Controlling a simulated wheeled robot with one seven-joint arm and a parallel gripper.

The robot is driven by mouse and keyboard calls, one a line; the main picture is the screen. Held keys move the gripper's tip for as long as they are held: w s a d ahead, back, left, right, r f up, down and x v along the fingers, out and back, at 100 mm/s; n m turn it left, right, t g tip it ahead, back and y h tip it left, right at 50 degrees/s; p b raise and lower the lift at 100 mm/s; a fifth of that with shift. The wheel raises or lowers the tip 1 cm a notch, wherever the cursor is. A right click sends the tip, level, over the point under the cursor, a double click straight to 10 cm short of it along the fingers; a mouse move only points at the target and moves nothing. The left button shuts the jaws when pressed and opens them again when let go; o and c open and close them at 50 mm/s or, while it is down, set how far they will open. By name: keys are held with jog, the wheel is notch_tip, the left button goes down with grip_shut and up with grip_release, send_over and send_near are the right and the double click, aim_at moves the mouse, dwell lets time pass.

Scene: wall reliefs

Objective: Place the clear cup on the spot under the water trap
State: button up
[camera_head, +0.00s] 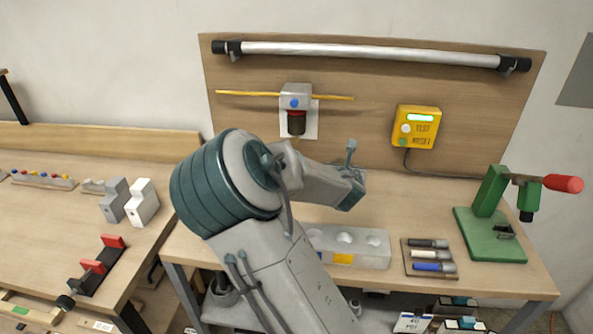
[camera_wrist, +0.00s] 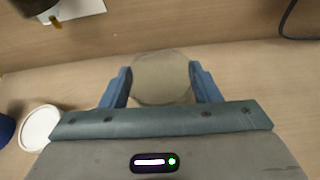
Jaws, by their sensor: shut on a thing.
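The water trap (camera_head: 296,118) hangs on the wall board, with a grey-and-blue head and a dark bowl. In the wrist view its dark lower part (camera_wrist: 30,6) and brass drain tip (camera_wrist: 56,22) show at the upper left. My gripper (camera_wrist: 160,82) is shut on the clear cup (camera_wrist: 161,68), a see-through round shape between the blue fingers, to the right of the drain tip in that picture.
A blue object (camera_wrist: 5,130) stands beside the disc. A grey block with round holes (camera_head: 345,247), a tray of cylinders (camera_head: 430,258) and a green press (camera_head: 490,225) stand on the bench to the right. A yellow test box (camera_head: 416,127) and long tube (camera_head: 370,53) are on the board.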

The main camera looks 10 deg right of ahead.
jog(key=w+a+p, duration=0.1)
jog(key=w+a, duration=0.2)
jog(key=w, duration=0.1)
jog(key=w+a+p, duration=0.1)
jog(key=w+a, duration=0.2)
jog(key=w, duration=0.2)
jog(key=w+a+p, duration=0.2)
jog(key=w+a, duration=0.2)
jog(key=shift+w, duration=0.4)
jog(key=shift+w+a, duration=0.1)
jog(key=shift+f+p, duration=0.45)
jog(key=shift+f, duration=1.3)
jog(key=shift+f, duration=0.2)
jog(key=o, duration=1.1)
jog(key=shift+c, duration=0.2)
